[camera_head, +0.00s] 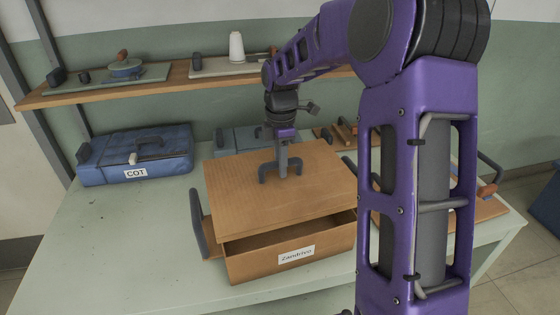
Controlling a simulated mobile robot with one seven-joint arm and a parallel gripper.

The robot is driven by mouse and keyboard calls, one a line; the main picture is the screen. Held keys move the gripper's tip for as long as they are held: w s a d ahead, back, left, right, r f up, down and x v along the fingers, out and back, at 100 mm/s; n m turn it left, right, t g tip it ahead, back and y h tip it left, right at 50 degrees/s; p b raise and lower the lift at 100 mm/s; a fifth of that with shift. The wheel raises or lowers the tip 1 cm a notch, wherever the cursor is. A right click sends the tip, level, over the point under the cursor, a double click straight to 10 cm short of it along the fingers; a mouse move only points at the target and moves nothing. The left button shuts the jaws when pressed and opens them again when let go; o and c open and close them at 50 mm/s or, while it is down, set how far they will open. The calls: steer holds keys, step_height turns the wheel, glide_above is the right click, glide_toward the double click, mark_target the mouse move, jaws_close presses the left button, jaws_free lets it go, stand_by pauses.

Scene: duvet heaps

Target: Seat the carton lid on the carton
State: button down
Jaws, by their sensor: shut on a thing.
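The carton (252,265) is a brown open box with a white label on its front wall and a dark handle on its left side. It stands on the pale green table. The carton lid (235,190) is a flat brown panel with a dark grey handle (265,172) on top. My gripper (283,160) is shut on this handle from above. The lid is over the carton, shifted toward the back and turned slightly. A dark gap shows between the lid's front edge and the carton's front wall. The carton's back and the lid's underside are hidden.
A blue case (170,165) labelled COT lies at the left, and a blue-grey case (232,141) lies behind the lid. A wooden shelf (185,84) runs along the wall. My arm hides the right side. The table's front left is clear.

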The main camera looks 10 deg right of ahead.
mark_target(281, 181)
steer(key=shift+p, duration=0.3)
steer(key=shift+f+b, duration=1.6)
steer(key=shift+f, duration=1.3)
steer(key=shift+p, duration=0.7)
steer(key=shift+f+b, duration=0.65)
steer(key=shift+f, duration=0.8)
steer(key=c, duration=0.6)
jaws_free()
step_height(281, 181, up, 18)
steer(key=shift+f+p, duration=0.25)
steer(key=shift+p, duration=0.9)
